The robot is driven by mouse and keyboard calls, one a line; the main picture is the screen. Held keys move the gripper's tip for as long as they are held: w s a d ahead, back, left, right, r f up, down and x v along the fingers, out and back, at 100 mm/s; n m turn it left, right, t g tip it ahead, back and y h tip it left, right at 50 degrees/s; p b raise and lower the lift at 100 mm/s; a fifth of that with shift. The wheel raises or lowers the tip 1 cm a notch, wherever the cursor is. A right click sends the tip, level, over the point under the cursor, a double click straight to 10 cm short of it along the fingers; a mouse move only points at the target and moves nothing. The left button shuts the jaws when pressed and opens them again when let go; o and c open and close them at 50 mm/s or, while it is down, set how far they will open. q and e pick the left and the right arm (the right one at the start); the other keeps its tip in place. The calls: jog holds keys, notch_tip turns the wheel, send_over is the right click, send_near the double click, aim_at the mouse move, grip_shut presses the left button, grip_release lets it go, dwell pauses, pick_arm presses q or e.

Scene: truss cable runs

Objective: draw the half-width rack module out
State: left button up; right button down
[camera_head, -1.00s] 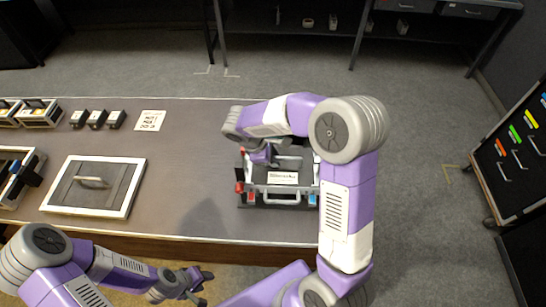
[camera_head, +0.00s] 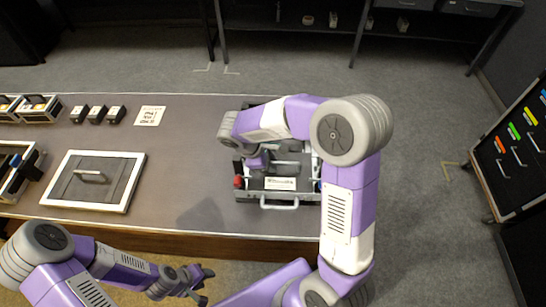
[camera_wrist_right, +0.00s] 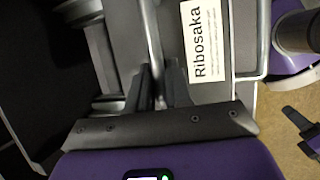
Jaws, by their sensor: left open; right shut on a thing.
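The rack module (camera_head: 280,184) is a grey box with a white label and a front bar handle (camera_head: 280,205), in a dark frame (camera_head: 241,195) on the bench. Its label reads "Ribosaka" in the right wrist view (camera_wrist_right: 200,45). My right gripper (camera_wrist_right: 158,82) is shut on a metal bar (camera_wrist_right: 152,40) beside the label. In the head view my right arm covers part of the module and its right side, and the fingertips are hard to make out. My left gripper (camera_head: 203,283) is open and empty, in front of the bench's front edge.
A framed panel with a handle (camera_head: 95,181) lies on the bench to the left. Several small black blocks (camera_head: 98,114) and a printed card (camera_head: 150,115) are behind it. A drawer cabinet (camera_head: 515,150) stands at the right. The bench (camera_head: 190,150) between panel and module is clear.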

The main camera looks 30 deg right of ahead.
pick_arm(q)
jog(key=shift+s+f, duration=0.1)
jog(key=shift+s, duration=0.4)
pick_arm(e)
jog(key=shift+s+a, duration=0.35)
jog(key=shift+s, duration=0.2)
jog(key=shift+s+a, duration=0.3)
jog(key=shift+s, duration=0.25)
jog(key=c, duration=1)
grip_release()
jog(key=shift+o, duration=0.2)
pick_arm(q)
jog(key=shift+r+p, duration=0.85)
jog(key=shift+r, duration=0.05)
pick_arm(e)
jog(key=v, duration=0.7)
jog(key=shift+r, duration=0.3)
